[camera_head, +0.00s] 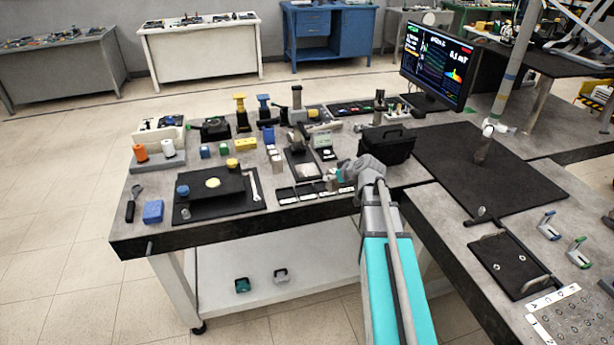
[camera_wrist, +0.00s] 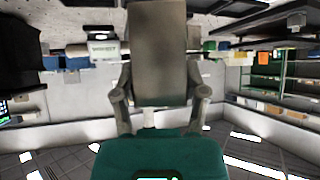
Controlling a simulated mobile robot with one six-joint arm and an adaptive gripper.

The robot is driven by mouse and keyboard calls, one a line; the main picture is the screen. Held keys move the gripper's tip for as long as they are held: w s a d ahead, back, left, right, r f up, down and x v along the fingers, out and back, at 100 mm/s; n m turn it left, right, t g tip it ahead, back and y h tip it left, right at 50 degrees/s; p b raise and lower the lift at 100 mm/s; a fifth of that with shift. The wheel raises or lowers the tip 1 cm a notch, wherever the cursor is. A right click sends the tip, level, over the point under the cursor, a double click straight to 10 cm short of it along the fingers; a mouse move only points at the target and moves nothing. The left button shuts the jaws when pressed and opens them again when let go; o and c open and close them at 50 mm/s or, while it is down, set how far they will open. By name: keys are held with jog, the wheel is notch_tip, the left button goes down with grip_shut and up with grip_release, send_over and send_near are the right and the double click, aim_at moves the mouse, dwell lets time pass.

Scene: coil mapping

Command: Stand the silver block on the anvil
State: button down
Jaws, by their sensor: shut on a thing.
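The silver block (camera_wrist: 158,55) is large and upright in the wrist view, between the two fingers of my gripper (camera_wrist: 160,90). My gripper is shut on it. In the head view my arm reaches over the front right of the bench, with its gripper end (camera_head: 338,176) low near the bench top. The block is too small or hidden to make out there. A dark base with a pale plate (camera_head: 304,171) stands just left of my gripper; I cannot tell for sure whether it is the anvil.
A black case (camera_head: 386,147) stands close right of my gripper. A row of small dark trays (camera_head: 308,191) lies along the front edge. Several small tools crowd the back.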

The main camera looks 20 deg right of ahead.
jog(key=shift+s+d+f+n+y+b, duration=0.1)
jog(key=shift+d+f+n+y+b, duration=0.2)
jog(key=shift+d, duration=0.35)
jog(key=shift+s+d+f+n+y+b, duration=0.1)
jog(key=shift+d+f, duration=0.25)
jog(key=shift+d, duration=0.3)
jog(key=shift+w, duration=0.1)
send_near(307, 170)
jog(key=w, duration=0.1)
jog(key=w+a+r, duration=0.1)
jog(key=w, duration=0.1)
jog(key=shift+a+r, duration=0.1)
jog(key=shift+r, duration=0.1)
jog(key=shift+w+a, duration=0.1)
jog(key=shift+w, duration=0.1)
jog(key=w, duration=0.1)
jog(key=w+a, duration=0.1)
jog(key=w, duration=0.2)
jog(key=shift+w+a, duration=0.3)
jog(key=shift+a, duration=0.1)
jog(key=shift+s+f+b, duration=0.15)
jog(key=shift+f+b, duration=0.35)
jog(key=shift+f, duration=0.05)
jog(key=shift+f+b, duration=0.25)
jog(key=shift+b, duration=0.05)
jog(key=shift+f, duration=0.15)
